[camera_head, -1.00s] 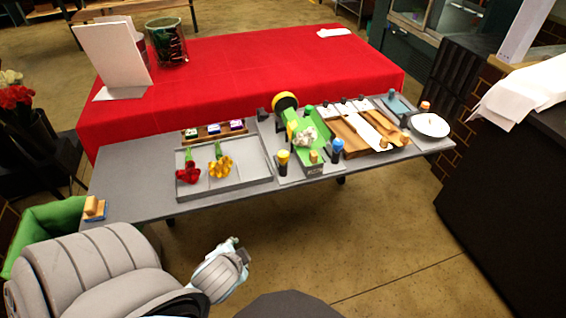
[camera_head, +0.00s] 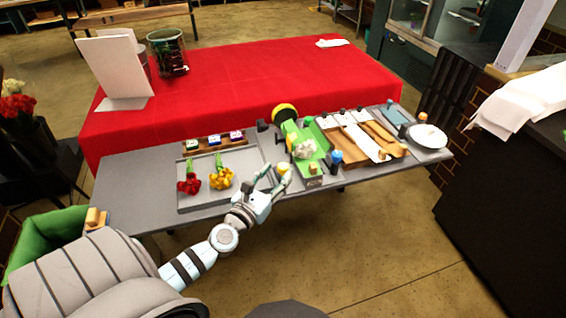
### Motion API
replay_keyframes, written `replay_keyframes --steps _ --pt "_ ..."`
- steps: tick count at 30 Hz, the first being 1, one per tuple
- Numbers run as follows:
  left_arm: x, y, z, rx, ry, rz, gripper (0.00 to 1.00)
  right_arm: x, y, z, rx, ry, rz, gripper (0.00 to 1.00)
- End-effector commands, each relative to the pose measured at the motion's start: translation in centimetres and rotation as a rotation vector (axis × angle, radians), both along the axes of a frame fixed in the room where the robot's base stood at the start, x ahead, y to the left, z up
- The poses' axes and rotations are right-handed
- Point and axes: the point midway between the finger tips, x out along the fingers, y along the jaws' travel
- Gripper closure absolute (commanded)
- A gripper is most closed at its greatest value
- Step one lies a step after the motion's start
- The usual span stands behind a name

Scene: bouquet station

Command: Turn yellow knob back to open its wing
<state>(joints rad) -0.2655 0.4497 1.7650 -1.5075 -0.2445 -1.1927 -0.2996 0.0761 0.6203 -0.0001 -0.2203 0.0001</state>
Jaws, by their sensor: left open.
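My left gripper (camera_head: 276,176) is open at the knob, reaching in from the front. Its fingers are close to the knob, and I cannot tell whether they touch it. The knob's lower part is hidden behind the gripper. A blue knob (camera_head: 336,156) stands at the station's front right. White flowers (camera_head: 304,149) lie on the green surface. Which way the wing is turned is too small to tell. My right gripper is not in view.
A grey tray with red flowers (camera_head: 189,184) and yellow flowers (camera_head: 222,179) lies left of the gripper. Wooden trays (camera_head: 350,150) and a white plate (camera_head: 427,136) are to the right. A red table (camera_head: 240,75) stands behind.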

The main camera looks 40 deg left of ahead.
Motion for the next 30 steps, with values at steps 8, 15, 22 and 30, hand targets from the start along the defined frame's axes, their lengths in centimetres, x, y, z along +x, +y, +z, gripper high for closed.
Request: replay_keyframes --steps 8,15,22,30 --pt "4.0 0.6 -0.1 -0.003 0.0 0.0 0.55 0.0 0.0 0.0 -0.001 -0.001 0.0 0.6" --pt "4.2 0.6 -0.1 -0.003 0.001 0.0 0.55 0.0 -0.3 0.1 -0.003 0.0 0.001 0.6" --pt "4.2 0.6 -0.1 -0.003 0.0 0.0 0.87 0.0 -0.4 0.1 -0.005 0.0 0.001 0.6" --pt "4.2 0.6 -0.1 -0.004 -0.001 0.006 1.0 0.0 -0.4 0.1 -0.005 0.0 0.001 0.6"
